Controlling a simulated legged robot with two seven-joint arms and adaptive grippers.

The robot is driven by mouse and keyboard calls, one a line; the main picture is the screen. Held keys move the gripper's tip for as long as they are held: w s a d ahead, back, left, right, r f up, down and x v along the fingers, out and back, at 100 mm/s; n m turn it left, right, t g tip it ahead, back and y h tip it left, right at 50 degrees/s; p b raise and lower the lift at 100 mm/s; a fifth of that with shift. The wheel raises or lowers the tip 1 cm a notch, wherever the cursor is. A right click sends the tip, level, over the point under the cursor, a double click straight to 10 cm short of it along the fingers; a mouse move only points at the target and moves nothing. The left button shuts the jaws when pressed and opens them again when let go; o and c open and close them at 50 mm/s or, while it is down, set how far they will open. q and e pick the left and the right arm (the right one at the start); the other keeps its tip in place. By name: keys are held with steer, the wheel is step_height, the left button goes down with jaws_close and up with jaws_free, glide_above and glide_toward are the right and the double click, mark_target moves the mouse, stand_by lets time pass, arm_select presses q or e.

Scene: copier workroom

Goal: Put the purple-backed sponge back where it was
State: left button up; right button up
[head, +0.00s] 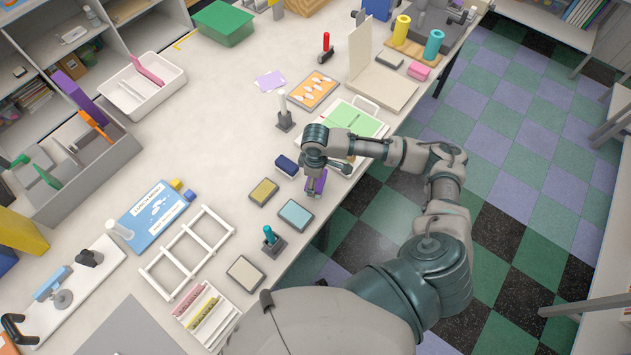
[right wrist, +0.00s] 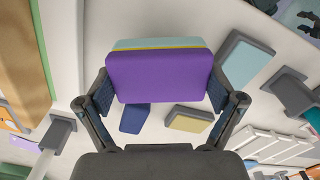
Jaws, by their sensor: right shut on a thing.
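The purple-backed sponge (right wrist: 158,78) fills the middle of the right wrist view, with a thin yellow line and a pale blue layer along its upper edge. My right gripper (right wrist: 160,90) is shut on it, one finger at each side. In the head view, the sponge (head: 319,181) shows as a small purple patch below my right gripper (head: 315,186), near the table's right edge. My right arm hides part of it. I cannot tell whether the sponge touches the table. My left gripper is not in view.
Near the sponge lie a dark blue block (head: 287,166), a yellow pad (head: 264,192) and a pale blue pad (head: 296,215). A green-and-white board (head: 358,122) lies behind my gripper. A teal peg stand (head: 272,242) and white rack (head: 187,252) stand nearer. The table's middle is clear.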

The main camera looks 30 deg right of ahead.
steer(key=shift+w+d, duration=0.25)
steer(key=shift+d, duration=0.15)
steer(key=shift+d+f, duration=0.1)
steer(key=shift+f, duration=0.15)
steer(key=shift+a+f, duration=0.2)
steer(key=shift+f, duration=0.35)
steer(key=shift+a+f, duration=0.15)
steer(key=shift+f, duration=0.4)
steer(key=shift+a+f, duration=0.15)
steer(key=shift+f, duration=0.2)
steer(key=shift+a, duration=0.15)
steer(key=o, duration=0.8)
steer(key=shift+c, duration=0.2)
steer(key=shift+d+f, duration=0.15)
steer(key=shift+d, duration=0.3)
steer(key=r, duration=1.1)
steer(key=shift+a+r, duration=0.25)
steer(key=shift+d+r, duration=0.15)
steer(key=shift+r, duration=0.25)
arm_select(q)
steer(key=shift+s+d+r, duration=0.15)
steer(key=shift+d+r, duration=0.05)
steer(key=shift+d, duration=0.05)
